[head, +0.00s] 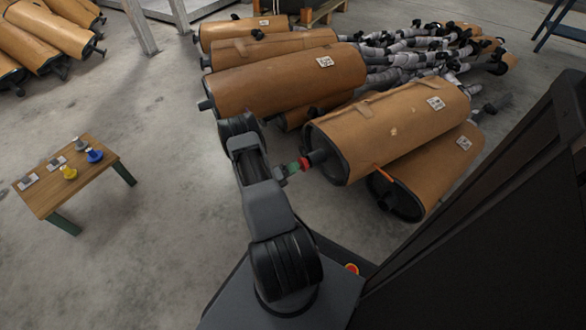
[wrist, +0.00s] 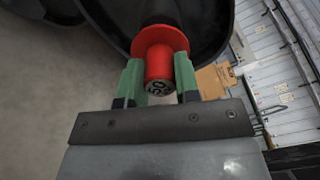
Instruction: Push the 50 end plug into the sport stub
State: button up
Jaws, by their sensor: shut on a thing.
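The red 50 end plug (wrist: 160,66) is between the green fingers of my gripper (wrist: 159,84) in the wrist view, with the number on its grey end face towards the camera. My gripper is shut on it. In the head view the red plug (head: 305,163) is at the mouth of a short dark stub (head: 318,157) on the end of a brown muffler (head: 390,125). The plug's flange faces the stub and looks close to or touching it. How far it sits inside is hidden by the flange.
Other brown mufflers (head: 285,82) lie behind and beside this one, with one (head: 440,170) in front at right. A low wooden table (head: 75,190) at left holds a yellow plug (head: 68,172), a blue plug (head: 94,156) and grey pieces. The floor between is clear.

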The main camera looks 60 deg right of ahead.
jog(key=shift+x, duration=1.35)
jog(key=o, duration=1)
jog(key=shift+c, duration=0.2)
jog(key=p+v, duration=0.3)
jog(key=v, duration=1)
jog(key=shift+w+a, duration=0.2)
jog(key=shift+a, duration=0.1)
jog(key=shift+f, duration=0.1)
